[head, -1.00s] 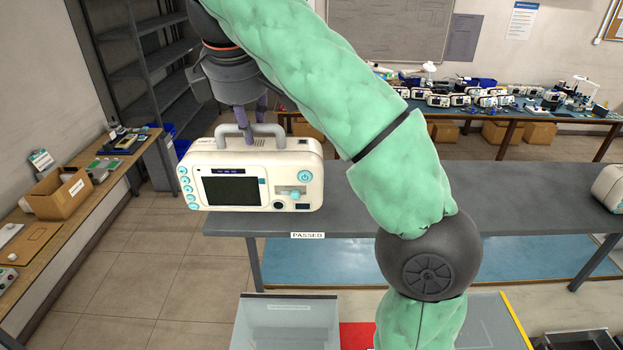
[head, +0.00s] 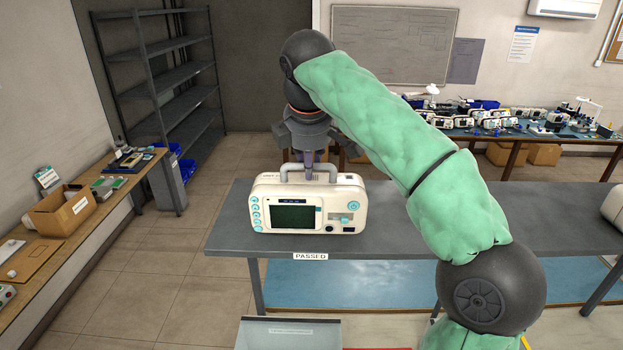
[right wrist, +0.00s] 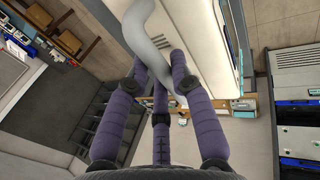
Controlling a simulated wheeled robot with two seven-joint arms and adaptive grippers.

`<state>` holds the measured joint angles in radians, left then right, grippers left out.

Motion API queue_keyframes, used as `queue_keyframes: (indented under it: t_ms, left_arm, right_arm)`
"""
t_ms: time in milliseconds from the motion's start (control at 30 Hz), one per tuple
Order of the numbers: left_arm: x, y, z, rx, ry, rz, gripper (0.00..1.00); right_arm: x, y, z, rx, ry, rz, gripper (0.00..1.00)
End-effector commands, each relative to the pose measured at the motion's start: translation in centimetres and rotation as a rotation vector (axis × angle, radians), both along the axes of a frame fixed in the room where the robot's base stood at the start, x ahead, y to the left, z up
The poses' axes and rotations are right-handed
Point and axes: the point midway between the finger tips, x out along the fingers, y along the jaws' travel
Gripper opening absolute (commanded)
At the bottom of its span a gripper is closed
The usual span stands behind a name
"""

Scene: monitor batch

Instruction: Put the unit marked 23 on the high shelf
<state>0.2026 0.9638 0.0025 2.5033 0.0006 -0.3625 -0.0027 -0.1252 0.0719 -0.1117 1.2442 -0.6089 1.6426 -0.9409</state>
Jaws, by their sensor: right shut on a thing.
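A cream patient monitor (head: 340,189) with a dark screen, teal buttons and a grey carry handle (head: 288,176) is upright over the left part of the grey high shelf (head: 430,215), labelled PASSED. I cannot tell whether its base touches the shelf. No number 23 is legible on it. My right gripper (head: 313,163) is above the monitor, shut on its handle. In the right wrist view, my purple fingers (right wrist: 163,78) close around the grey handle (right wrist: 148,45), beside the monitor's casing (right wrist: 208,50). My left gripper is not in view.
Another cream unit (head: 613,208) stands at the shelf's right end; the shelf between is clear, partly hidden by my right arm. A grey bin (head: 288,333) is below in front. A side bench with a cardboard box (head: 62,211) runs along the left.

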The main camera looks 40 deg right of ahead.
Motion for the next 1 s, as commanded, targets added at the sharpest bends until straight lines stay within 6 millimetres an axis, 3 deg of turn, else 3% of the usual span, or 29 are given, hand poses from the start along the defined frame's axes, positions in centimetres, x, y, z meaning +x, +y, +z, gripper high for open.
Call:
queue_keyframes:
  t_ms: [100, 367, 800, 833, 900, 1000]
  left_arm:
    - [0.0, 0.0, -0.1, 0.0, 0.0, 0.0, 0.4]
    - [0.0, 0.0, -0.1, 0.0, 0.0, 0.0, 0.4]
    - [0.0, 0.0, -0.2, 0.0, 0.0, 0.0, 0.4]
    - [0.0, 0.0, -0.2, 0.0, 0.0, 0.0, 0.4]
    - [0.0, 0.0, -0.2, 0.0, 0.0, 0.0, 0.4]
    - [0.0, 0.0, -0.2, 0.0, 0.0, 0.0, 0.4]
  right_arm:
    - [0.0, -0.9, -0.8, -0.001, -0.003, -0.004, 0.0]
    - [0.0, -0.8, -3.4, -0.001, -0.004, 0.0, 0.0]
    - [0.0, -0.8, -3.9, -0.001, -0.005, -0.001, 0.0]
    - [0.1, -0.7, -4.1, 0.0, 0.0, 0.0, 0.26]
    - [0.1, -0.7, -4.1, 0.0, 0.0, 0.0, 0.46]
    - [0.1, -0.7, -4.1, 0.0, 0.0, 0.0, 0.47]
